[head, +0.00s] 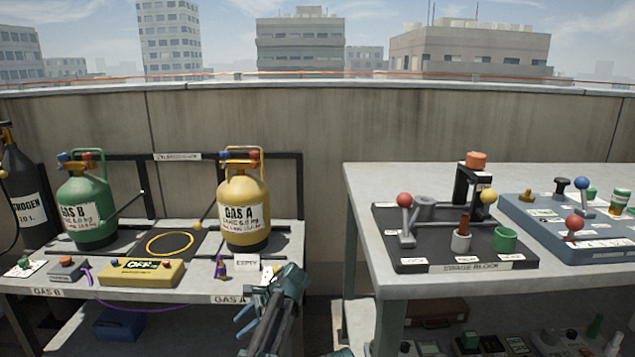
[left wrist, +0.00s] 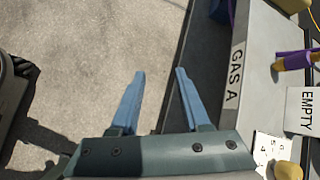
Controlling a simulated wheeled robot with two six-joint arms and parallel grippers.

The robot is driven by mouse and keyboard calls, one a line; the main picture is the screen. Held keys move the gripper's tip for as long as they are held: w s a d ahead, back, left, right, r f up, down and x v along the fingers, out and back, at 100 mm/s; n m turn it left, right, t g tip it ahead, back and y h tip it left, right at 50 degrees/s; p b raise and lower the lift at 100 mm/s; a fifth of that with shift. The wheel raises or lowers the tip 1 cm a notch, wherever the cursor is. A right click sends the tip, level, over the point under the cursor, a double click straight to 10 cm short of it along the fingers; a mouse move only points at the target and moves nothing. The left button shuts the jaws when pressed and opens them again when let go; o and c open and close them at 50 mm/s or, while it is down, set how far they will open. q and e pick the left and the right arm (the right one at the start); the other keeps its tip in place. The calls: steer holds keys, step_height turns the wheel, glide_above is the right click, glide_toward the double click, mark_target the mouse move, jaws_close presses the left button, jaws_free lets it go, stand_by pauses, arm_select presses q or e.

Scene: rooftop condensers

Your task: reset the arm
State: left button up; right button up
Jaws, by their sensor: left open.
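My left gripper (head: 247,318) is in front of the left bench's front edge, near the GAS A end. In the left wrist view its two blue fingers (left wrist: 158,98) stand apart with nothing between them, over the bare floor. The bench edge with the GAS A label (left wrist: 235,75) lies to the right of the fingers, apart from them. My right gripper does not show clearly in either view.
The left bench holds a green GAS B cylinder (head: 87,208), a yellow GAS A cylinder (head: 243,208), a yellow scale box (head: 142,273) and an EMPTY card (head: 246,262). The right bench holds a swage block (head: 455,262) and a blue panel (head: 548,232). A gap separates the benches.

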arm_select(q)
steer(key=s+d+f+n+h, duration=0.1)
steer(key=s+f+n+h, duration=0.2)
steer(key=s, duration=0.4)
steer(key=s+d+f+n+h, duration=0.1)
steer(key=s+n+h, duration=0.1)
steer(key=s+n, duration=0.4)
steer(key=s+d+f+n+h, duration=0.1)
steer(key=s+f+n+h, duration=0.15)
steer(key=s, duration=0.65)
steer(key=s+d+r+m+p, duration=0.2)
steer(key=s+d+r, duration=0.1)
steer(key=d, duration=0.3)
steer(key=s+d+r+m+p, duration=0.1)
steer(key=s+d+r+p, duration=0.15)
steer(key=d, duration=0.35)
step_height(320, 180, up, 37)
steer(key=p, duration=3.7)
steer(key=shift+a+g, duration=0.2)
steer(key=shift+g, duration=0.1)
